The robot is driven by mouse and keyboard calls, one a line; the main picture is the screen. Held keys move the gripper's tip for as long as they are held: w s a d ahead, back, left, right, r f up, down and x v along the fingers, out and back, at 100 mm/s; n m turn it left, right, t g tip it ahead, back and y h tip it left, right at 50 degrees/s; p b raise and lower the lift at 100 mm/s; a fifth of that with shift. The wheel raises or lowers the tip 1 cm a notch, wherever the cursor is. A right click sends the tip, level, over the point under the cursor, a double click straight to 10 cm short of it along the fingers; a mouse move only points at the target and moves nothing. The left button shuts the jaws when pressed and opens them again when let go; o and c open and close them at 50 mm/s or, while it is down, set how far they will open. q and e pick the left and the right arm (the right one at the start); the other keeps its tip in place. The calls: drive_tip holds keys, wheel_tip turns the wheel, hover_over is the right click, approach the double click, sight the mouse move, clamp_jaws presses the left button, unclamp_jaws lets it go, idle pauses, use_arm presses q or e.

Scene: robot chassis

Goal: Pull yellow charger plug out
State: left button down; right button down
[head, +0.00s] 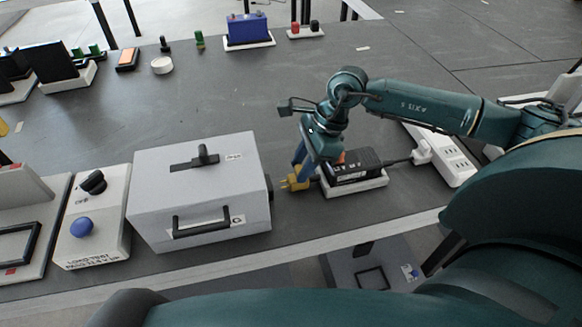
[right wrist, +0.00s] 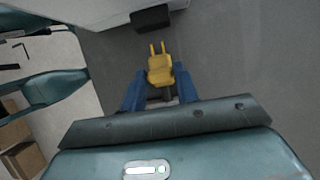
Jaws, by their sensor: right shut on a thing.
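The yellow charger plug (head: 298,180) is between the blue fingers of my right gripper (head: 302,165), just right of the grey box (head: 200,195). In the right wrist view, my right gripper (right wrist: 160,92) is shut on the yellow plug (right wrist: 160,70). Both its prongs show bare and point at the black socket (right wrist: 150,19) on the box's side, with a gap between. The socket (head: 269,187) also shows in the head view. The black charger brick (head: 355,163) lies in a white holder right behind my right gripper. My left gripper is not in view.
A white power strip (head: 455,160) with a white plug lies right of the charger. A white control box (head: 92,225) with a black knob and blue button stands left of the grey box. A blue battery-like block (head: 248,29) stands at the back. The table's middle is clear.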

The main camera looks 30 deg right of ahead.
drive_tip(key=c, duration=1)
unclamp_jaws()
drive_tip(key=shift+d, duration=0.2)
drive_tip(key=shift+c, duration=0.2)
drive_tip(key=v, duration=1.3)
